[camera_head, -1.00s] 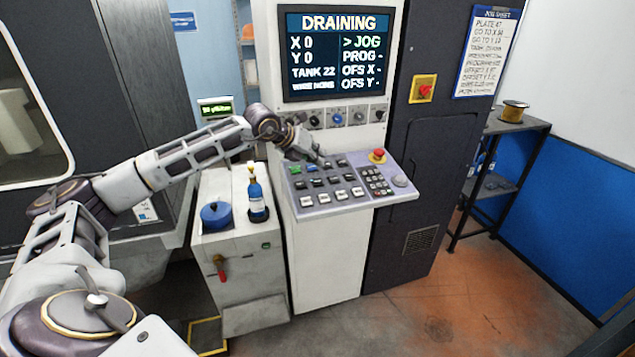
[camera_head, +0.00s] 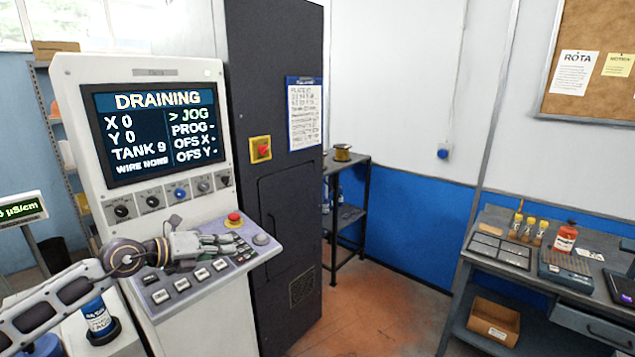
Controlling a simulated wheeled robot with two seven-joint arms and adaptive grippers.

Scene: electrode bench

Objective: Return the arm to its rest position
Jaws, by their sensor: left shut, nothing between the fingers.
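My left arm comes in from the lower left, and my left gripper (camera_head: 225,243) is shut and empty just over the keypad of the sloping control panel (camera_head: 210,290). It covers part of the keys; I cannot tell whether it touches them. The screen (camera_head: 155,132) above reads DRAINING, X 0, Y 0, TANK 9, WIRE NONE, with the mark at JOG. A red emergency button (camera_head: 234,219) sits at the panel's back edge, close to the fingertips. My right gripper is not in view.
A blue-labelled bottle (camera_head: 98,318) stands beneath my left forearm. A dark cabinet (camera_head: 285,215) with a job sheet (camera_head: 304,113) stands right of the console. A shelf stand (camera_head: 346,212) and a workbench (camera_head: 480,285) stand further right. Open floor (camera_head: 385,305) lies between.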

